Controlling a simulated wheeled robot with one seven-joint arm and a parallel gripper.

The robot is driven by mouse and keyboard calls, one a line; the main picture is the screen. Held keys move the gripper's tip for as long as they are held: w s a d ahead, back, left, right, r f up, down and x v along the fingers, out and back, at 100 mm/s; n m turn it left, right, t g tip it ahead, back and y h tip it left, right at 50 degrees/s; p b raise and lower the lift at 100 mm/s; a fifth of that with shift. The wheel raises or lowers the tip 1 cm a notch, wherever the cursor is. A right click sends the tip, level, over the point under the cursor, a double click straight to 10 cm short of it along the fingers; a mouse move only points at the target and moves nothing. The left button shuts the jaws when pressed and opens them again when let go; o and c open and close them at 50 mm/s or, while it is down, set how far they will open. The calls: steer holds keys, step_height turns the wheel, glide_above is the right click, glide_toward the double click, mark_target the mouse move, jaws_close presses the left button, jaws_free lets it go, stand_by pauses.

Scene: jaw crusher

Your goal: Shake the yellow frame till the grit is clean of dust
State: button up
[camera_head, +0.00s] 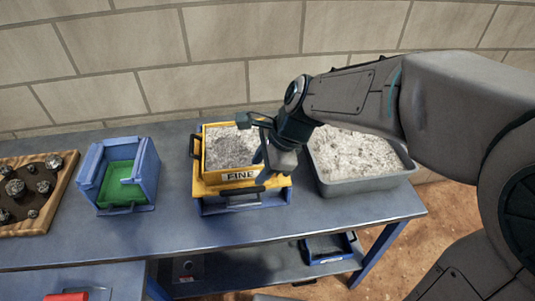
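The yellow frame (211,182) is marked "FINE" and sits on a blue base (215,207) on the bench. Grey grit (228,150) lies inside it, with paler and darker patches. A dark handle sticks out on its left side. My gripper (261,146) is at the right side of the frame, with its fingers over or beside the right wall. The wrist hides that side, so I cannot tell whether the fingers are closed on a handle there.
A grey tub (365,186) of pale grit stands close at the right. A blue box with a green inside (122,187) stands left. A wooden tray (62,189) with dark stones is at the far left. A brick wall rises behind the bench (330,222). The bench front is clear.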

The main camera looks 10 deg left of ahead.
steer(key=v, duration=0.4)
steer(key=p, duration=0.8)
glide_toward(244, 189)
steer(key=x, duration=0.8)
steer(key=shift+s+a+f, duration=0.1)
steer(key=shift+f, duration=0.05)
jaws_close()
